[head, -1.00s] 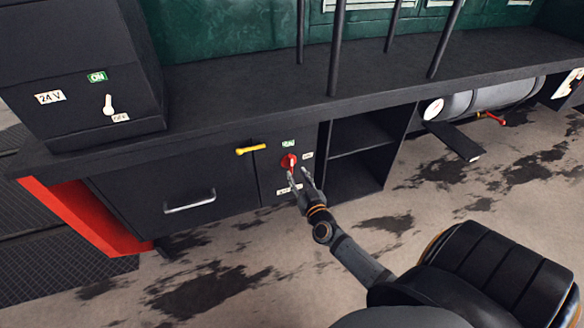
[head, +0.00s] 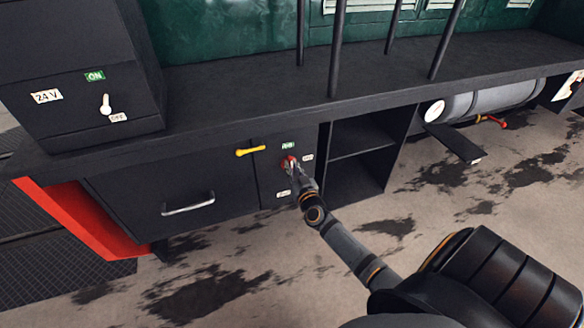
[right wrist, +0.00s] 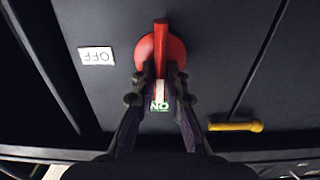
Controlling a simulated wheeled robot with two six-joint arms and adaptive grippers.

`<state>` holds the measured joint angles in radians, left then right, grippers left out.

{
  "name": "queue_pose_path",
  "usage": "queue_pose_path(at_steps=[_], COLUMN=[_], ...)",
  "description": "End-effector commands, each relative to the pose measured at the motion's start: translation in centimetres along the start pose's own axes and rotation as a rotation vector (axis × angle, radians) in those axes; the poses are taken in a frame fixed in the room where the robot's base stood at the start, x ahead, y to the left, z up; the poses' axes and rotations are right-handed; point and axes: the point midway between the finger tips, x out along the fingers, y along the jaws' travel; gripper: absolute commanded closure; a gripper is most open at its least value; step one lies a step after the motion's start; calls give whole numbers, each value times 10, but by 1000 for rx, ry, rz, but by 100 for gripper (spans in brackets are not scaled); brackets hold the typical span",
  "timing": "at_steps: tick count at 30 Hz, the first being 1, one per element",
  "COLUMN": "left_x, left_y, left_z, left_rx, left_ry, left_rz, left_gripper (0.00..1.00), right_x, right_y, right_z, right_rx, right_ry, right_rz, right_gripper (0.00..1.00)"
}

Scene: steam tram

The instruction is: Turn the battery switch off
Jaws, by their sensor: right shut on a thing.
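The red rotary switch (head: 287,161) sits on the dark cabinet front in the head view, below a green ON label (head: 288,146) and left of a white OFF label (head: 307,157). In the right wrist view its round red base and bar handle (right wrist: 160,40) show, with a white stripe on the bar's end lined up with the ON label (right wrist: 159,106). The OFF label (right wrist: 96,56) is to the left there. My right gripper (head: 292,170) is shut on the switch handle; its two fingers (right wrist: 161,75) flank the bar. My left gripper is out of view.
A yellow handle (head: 250,151) is left of the switch. A 24 V box (head: 75,115) with a white lever (head: 106,104) stands on the bench at left. An open shelf (head: 357,150) is right of the switch. Upright bars rise from the bench top.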

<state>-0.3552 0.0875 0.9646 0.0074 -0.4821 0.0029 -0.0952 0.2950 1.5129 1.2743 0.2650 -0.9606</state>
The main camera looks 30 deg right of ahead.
Motion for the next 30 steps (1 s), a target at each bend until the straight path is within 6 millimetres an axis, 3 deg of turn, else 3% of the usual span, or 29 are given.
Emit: queue_pose_path(at_steps=[14, 30], left_x=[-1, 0], left_y=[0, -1], left_z=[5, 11], left_rx=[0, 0], left_ry=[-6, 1], left_rz=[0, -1], left_gripper=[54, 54], right_x=[0, 0], right_y=[1, 7], right_z=[0, 2], right_rx=[96, 572], right_ry=[-1, -1], right_rz=[0, 0], right_gripper=[100, 100])
